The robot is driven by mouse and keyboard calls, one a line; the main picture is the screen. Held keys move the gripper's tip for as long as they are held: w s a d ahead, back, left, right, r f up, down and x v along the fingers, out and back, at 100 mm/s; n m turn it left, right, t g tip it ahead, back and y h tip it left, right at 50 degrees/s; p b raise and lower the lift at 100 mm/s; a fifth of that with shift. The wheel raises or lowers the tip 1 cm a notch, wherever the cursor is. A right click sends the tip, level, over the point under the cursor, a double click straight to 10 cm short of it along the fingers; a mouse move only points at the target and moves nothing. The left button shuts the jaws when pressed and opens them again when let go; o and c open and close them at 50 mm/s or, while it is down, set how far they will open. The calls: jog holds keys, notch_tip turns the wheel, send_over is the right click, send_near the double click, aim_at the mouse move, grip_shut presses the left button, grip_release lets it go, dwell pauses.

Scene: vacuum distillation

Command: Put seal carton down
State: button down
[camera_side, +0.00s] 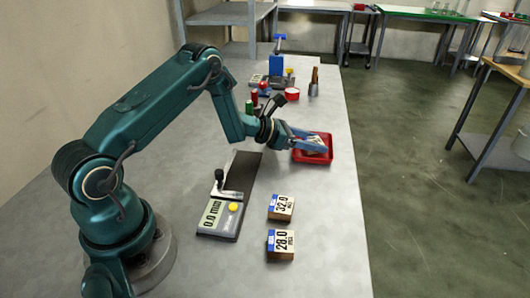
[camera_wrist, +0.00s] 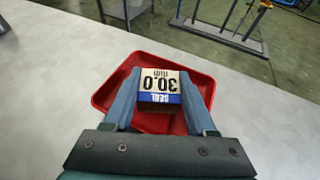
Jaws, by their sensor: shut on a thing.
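The seal carton (camera_wrist: 160,86) is a small tan box with a blue band, marked "SEAL 30.0 mm". My gripper (camera_wrist: 160,92) is shut on it, one finger on each side. In the side view my gripper (camera_side: 305,143) is over the red tray (camera_side: 329,151), and the carton (camera_side: 316,146) is partly hidden by a finger. In the wrist view the red tray (camera_wrist: 102,92) surrounds the carton. I cannot tell whether the carton touches the tray floor.
Two similar cartons, marked 32.0 (camera_side: 281,207) and 28.0 (camera_side: 281,244), stand nearer on the bench. A gauge reading 0.0 mm (camera_side: 220,218) is left of them. Bottles, a red dish (camera_side: 292,94) and a blue stand (camera_side: 276,66) are farther back. The bench's right edge is near the tray.

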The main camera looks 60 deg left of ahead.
jog(key=shift+c, duration=1.1)
grip_release()
